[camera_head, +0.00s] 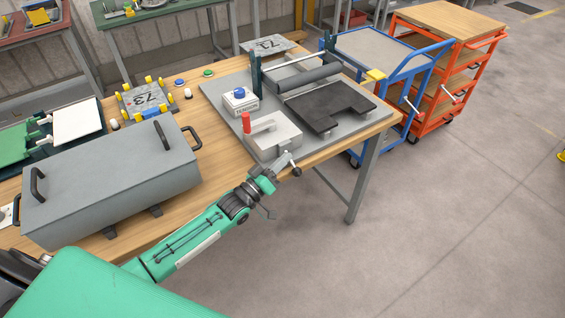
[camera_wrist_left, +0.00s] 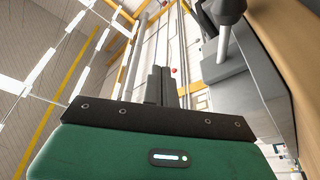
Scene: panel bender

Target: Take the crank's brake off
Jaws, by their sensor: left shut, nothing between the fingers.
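The crank box (camera_head: 272,138) is a grey block on the near side of the panel bender's grey base plate (camera_head: 225,108). A red upright grip (camera_head: 246,122) stands at its left end, probably the brake lever; its exact position is hard to tell. A crank arm with a dark knob (camera_head: 297,171) sits on the box's near right side. The knob also shows at top right in the left wrist view (camera_wrist_left: 228,10). My left gripper (camera_head: 279,168) is just in front of the box, close to the crank. Its dark fingers (camera_wrist_left: 160,86) are shut and empty. My right gripper is out of view.
The bender's roller (camera_head: 306,79) and dark plate (camera_head: 327,105) lie behind the box. A small block with a blue button (camera_head: 240,98) stands behind the red grip. A large grey case (camera_head: 115,180) fills the table's left. The floor in front is clear.

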